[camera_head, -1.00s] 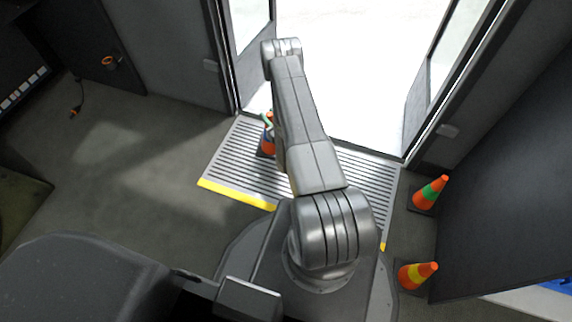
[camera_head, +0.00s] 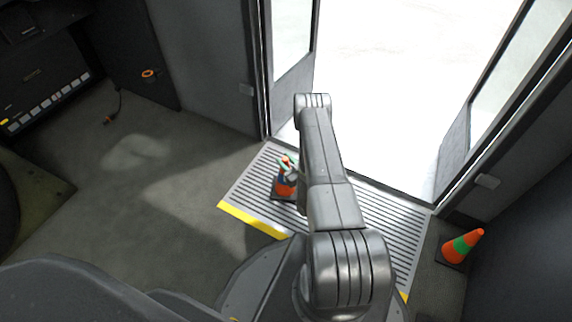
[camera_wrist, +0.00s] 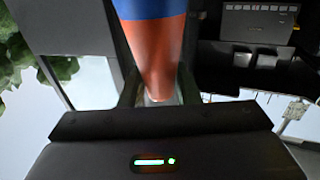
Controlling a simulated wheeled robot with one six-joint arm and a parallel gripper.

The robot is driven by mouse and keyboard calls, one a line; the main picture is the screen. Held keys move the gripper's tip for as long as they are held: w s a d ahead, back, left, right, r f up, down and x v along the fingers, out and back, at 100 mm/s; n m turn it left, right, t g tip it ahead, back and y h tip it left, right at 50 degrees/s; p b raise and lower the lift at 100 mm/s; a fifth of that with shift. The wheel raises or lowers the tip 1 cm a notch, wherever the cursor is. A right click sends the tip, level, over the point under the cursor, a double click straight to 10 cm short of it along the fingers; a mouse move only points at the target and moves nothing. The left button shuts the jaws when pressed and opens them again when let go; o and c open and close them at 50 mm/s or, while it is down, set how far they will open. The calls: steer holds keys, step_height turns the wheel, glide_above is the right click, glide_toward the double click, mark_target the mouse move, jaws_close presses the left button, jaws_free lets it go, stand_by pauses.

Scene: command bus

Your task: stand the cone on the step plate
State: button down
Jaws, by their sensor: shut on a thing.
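My gripper (camera_head: 290,169) is at the cone's upper part, partly hidden by my arm. In the wrist view, the cone (camera_wrist: 157,45) runs between the two fingers of my gripper (camera_wrist: 155,97), its narrow end towards the palm. The gripper is shut on it.
An orange cone with a green band (camera_head: 463,246) stands on the floor right of the plate. The plate has a yellow front edge (camera_head: 250,221). The bright open doorway (camera_head: 400,90) lies behind it. The floor to the left is largely clear.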

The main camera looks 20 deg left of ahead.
steer(key=shift+f, duration=0.35)
steer(key=c, duration=1.5)
jaws_free()
steer(key=shift+f, duration=0.1)
steer(key=o, duration=0.4)
